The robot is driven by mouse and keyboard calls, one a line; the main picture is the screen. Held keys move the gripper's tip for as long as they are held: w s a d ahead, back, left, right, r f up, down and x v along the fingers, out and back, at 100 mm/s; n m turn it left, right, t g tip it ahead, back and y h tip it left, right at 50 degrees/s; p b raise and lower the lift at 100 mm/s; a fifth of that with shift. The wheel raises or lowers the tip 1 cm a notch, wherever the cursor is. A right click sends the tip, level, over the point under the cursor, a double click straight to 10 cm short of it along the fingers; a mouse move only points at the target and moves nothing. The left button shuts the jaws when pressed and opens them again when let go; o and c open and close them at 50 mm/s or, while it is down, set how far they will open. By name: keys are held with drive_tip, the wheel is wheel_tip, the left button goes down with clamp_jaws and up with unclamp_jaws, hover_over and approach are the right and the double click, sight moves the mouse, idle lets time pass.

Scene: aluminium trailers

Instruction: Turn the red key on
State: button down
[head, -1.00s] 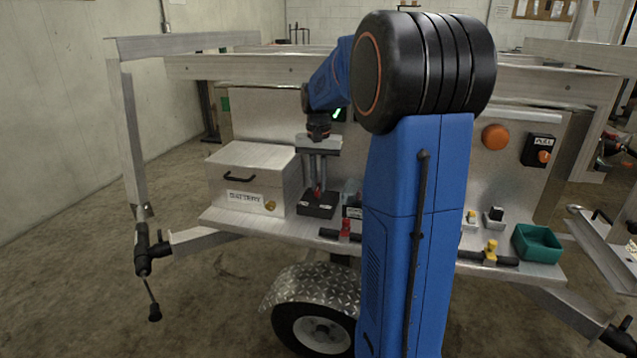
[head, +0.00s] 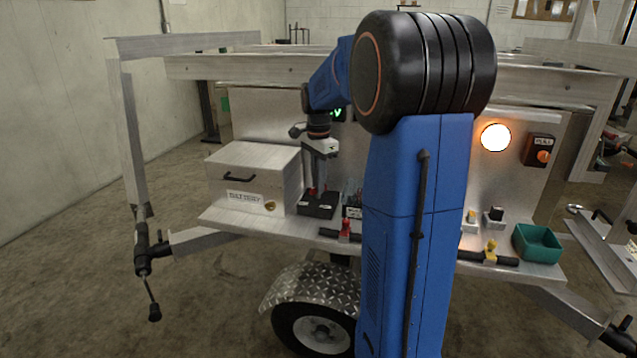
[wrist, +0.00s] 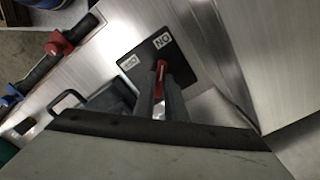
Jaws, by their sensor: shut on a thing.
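The red key (wrist: 160,76) stands on a black switch plate (wrist: 143,52) with a white OFF label on the left and a white ON label near the key's far end. In the wrist view the key lies between my two fingertips and its far end points toward ON. My gripper (head: 318,186) is shut on the key, reaching down from above in the head view. There the black switch block (head: 318,210) sits on the trailer deck beside the battery box. The fingers partly hide the key.
The silver battery box (head: 252,175) stands just left of the switch. A lit orange lamp (head: 495,138) is on the back panel. A red-handled valve (head: 345,229) is on the front edge, and a green bin (head: 537,243) stands at the right.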

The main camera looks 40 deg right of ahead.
drive_tip(key=shift+m, duration=0.4)
drive_tip(key=c, duration=1.8)
unclamp_jaws()
wheel_tip(320, 180, up, 17)
drive_tip(key=shift+r, duration=0.2)
drive_tip(key=shift+a, duration=0.1)
drive_tip(key=s+a+f+n+t, duration=0.1)
drive_tip(key=s+a+f+n, duration=0.2)
drive_tip(key=s+a+n, duration=0.35)
drive_tip(key=s+a+f+n+t, duration=0.1)
drive_tip(key=s+a+f+n, duration=0.2)
drive_tip(key=s+a, duration=0.55)
drive_tip(key=s+a+f+n+t, duration=0.1)
drive_tip(key=s+a+f+n, duration=0.3)
drive_tip(key=s+f, duration=0.3)
drive_tip(key=s+a+f+n+t, duration=0.1)
drive_tip(key=s+a+f+n, duration=0.2)
drive_tip(key=s+f+n, duration=0.3)
drive_tip(key=shift+s+a+f+t, duration=0.35)
drive_tip(key=shift+a+f+t, duration=0.05)
drive_tip(key=shift+f, duration=0.35)
